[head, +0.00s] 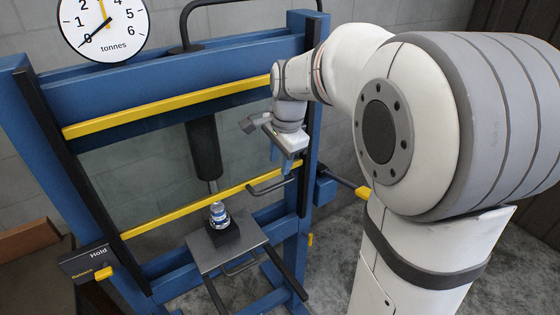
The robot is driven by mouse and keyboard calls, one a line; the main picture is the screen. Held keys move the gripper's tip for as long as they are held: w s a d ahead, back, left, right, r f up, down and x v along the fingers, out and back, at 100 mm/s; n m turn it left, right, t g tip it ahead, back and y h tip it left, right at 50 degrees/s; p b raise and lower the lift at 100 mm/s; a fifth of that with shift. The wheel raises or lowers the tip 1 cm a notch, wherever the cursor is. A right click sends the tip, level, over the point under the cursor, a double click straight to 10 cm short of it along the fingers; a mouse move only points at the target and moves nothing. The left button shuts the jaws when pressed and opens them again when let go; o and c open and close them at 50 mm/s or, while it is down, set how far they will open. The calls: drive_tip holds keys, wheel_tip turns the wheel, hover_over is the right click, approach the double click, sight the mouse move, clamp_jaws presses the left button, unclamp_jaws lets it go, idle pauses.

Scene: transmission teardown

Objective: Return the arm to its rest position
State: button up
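My arm reaches from the right side of the head view toward a blue press frame (170,72). My gripper (285,172) hangs fingers down in front of the press's right upright, in the air and apart from the work plate. Its fingers are small and partly overlap the blue frame, so I cannot see whether they are open or shut. I see no part clearly held in it. A small blue and silver part (218,212) stands on a black block (216,237) under the press ram (205,150).
The block rests on a grey plate (250,232) with handles. Yellow bars (170,113) cross the frame. A tonnes dial (103,27) is at top left. A Hold/Release lever box (90,262) is at lower left. A yellow-tipped lever (350,185) sticks out right of the frame.

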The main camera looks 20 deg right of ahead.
drive_tip(key=shift+s, duration=0.1)
drive_tip(key=s+f+n+b, duration=0.1)
drive_tip(key=s+f+n, duration=0.1)
drive_tip(key=s+n, duration=0.5)
drive_tip(key=s+f+n+t+b, duration=0.1)
drive_tip(key=s+f+n+b, duration=0.1)
drive_tip(key=s+n, duration=0.5)
drive_tip(key=s+f, duration=0.1)
drive_tip(key=s, duration=0.5)
drive_tip(key=shift+a+f+h+b, duration=0.2)
drive_tip(key=shift+a+h+b, duration=0.1)
drive_tip(key=shift+a+h, duration=0.1)
